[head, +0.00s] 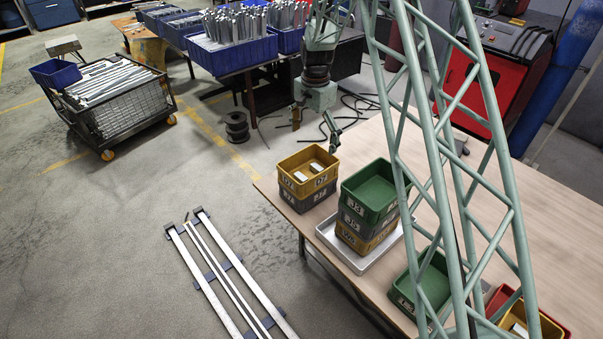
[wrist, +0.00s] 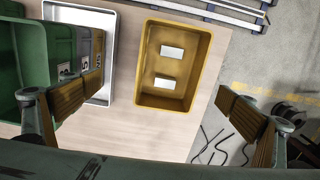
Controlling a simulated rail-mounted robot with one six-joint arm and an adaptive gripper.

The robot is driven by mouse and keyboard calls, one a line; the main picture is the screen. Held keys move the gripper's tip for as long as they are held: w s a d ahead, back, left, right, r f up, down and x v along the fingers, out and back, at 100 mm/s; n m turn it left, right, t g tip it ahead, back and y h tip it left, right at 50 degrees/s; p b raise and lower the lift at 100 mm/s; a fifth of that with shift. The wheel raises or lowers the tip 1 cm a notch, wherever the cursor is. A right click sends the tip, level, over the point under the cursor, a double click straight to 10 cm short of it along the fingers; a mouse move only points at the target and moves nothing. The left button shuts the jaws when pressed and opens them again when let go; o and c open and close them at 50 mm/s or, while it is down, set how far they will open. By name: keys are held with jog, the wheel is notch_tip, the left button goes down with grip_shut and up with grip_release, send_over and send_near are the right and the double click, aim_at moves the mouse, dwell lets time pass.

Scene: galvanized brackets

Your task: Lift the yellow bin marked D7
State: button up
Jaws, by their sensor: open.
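The yellow bin (head: 291,182) sits on a dark grey bin (head: 316,199) at the table's far left corner. Its front label looks like D7. Two small white blocks lie inside it. In the wrist view the yellow bin (wrist: 141,75) shows from above, between my fingers. My gripper (head: 314,136) is open and empty, above and apart from the bin. The grey bin is hidden from above.
Right of the yellow bin, a green bin (head: 362,207) tops a stack on a silver tray (head: 330,237). Another green bin (head: 404,294) and a red bin (head: 553,328) with a yellow bin stand nearer. A green lattice crosses the view. The table (head: 560,218) is clear at right.

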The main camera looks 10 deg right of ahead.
send_over(308, 177)
notch_tip(308, 177, down, 5)
jog(key=shift+s+r+m, duration=0.15)
jog(key=shift+r+m, duration=0.1)
jog(key=shift+m, duration=0.05)
jog(key=shift+d, duration=0.1)
notch_tip(308, 177, down, 7)
jog(key=shift+f, duration=0.8)
jog(key=shift+f+p, duration=0.35)
jog(key=shift+f, duration=2.25)
jog(key=shift+c, duration=0.4)
